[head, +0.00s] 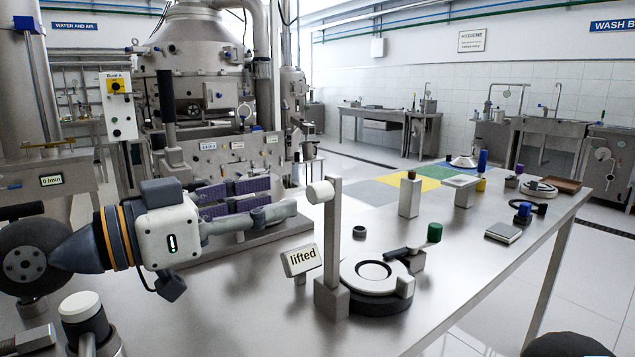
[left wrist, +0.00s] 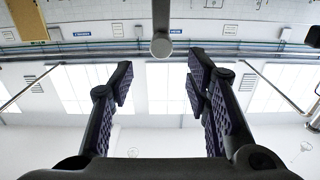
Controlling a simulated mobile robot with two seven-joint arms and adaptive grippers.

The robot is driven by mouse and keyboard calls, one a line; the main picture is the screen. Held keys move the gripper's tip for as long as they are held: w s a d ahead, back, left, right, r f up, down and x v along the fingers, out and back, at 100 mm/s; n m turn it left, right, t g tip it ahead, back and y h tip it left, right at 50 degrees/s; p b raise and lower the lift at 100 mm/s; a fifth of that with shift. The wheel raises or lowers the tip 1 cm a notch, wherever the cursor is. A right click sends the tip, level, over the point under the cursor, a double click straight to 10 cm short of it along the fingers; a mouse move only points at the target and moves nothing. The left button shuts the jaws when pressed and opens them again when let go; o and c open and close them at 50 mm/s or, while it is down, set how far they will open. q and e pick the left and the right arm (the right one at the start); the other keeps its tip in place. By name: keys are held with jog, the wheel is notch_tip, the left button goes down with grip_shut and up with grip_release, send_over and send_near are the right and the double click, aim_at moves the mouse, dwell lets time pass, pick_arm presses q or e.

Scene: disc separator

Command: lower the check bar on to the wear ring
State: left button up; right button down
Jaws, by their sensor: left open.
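The check bar (head: 331,235) is a grey bar standing upright from a grey block, with a pale cylinder (head: 320,191) across its top. A tag reading "lifted" (head: 301,259) stands beside it. The wear ring (head: 360,286) is a pale flat ring on a dark round base, just right of the block. My left gripper (head: 282,198) is open and empty, its fingers pointing right, a little short of the cylinder. In the left wrist view, which looks upside down, the bar's round end (left wrist: 162,47) shows ahead between the purple-padded fingers, not touched. My right gripper is not in view.
The steel table (head: 245,310) is clear in front of the "lifted" tag.

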aim_at(311, 193)
pick_arm(q)
jog(key=x, duration=0.8)
jog(key=shift+w+d+f, duration=0.1)
jog(key=shift+w+d, duration=0.05)
jog(key=shift+w, duration=0.05)
grip_shut()
